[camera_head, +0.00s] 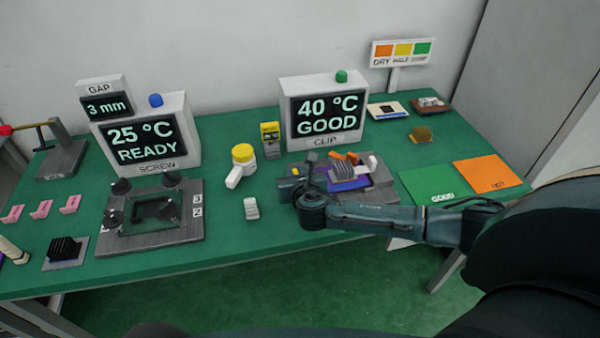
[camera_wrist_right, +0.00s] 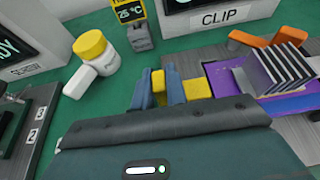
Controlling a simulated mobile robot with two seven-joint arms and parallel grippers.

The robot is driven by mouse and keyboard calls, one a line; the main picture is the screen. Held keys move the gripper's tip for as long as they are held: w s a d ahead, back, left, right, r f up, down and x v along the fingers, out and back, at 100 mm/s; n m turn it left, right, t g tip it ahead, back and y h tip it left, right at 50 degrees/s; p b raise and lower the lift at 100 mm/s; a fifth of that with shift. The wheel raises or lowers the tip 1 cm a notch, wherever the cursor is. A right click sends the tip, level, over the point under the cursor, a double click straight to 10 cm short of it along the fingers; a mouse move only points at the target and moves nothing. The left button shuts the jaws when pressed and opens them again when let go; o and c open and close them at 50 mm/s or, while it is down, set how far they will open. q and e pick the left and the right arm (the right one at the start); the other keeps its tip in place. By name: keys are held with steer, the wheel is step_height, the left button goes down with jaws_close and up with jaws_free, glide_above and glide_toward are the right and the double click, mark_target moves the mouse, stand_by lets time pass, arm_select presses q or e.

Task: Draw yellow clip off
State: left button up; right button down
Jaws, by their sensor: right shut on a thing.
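The yellow clip (camera_wrist_right: 197,88) shows in the right wrist view, partly between my right gripper's fingers (camera_wrist_right: 158,88) and partly sticking out to their right, toward the purple board (camera_wrist_right: 222,72). My right gripper (camera_head: 288,188) is shut on it, low over the left end of the clip fixture. In the head view only a small yellow bit (camera_head: 295,171) shows. The purple board (camera_head: 350,184) carries a grey finned heat sink (camera_wrist_right: 278,70). Whether the clip still touches the board is unclear. My left gripper is not in view.
An orange lever (camera_head: 345,157) stands behind the heat sink. The CLIP display (camera_head: 325,112) reads 40 °C GOOD. A yellow-lidded white jar (camera_head: 243,157) and a grey-white block (camera_head: 251,208) stand to the left. A green GOOD mat (camera_head: 425,185) and an orange mat (camera_head: 487,174) lie right.

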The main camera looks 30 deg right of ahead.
steer(key=c, duration=1.4)
jaws_free()
steer(key=shift+w+a, duration=0.1)
steer(key=shift+a, duration=0.2)
steer(key=shift+s+r, duration=0.1)
steer(key=shift+s, duration=0.2)
steer(key=v, duration=1.2)
steer(key=shift+s, duration=0.35)
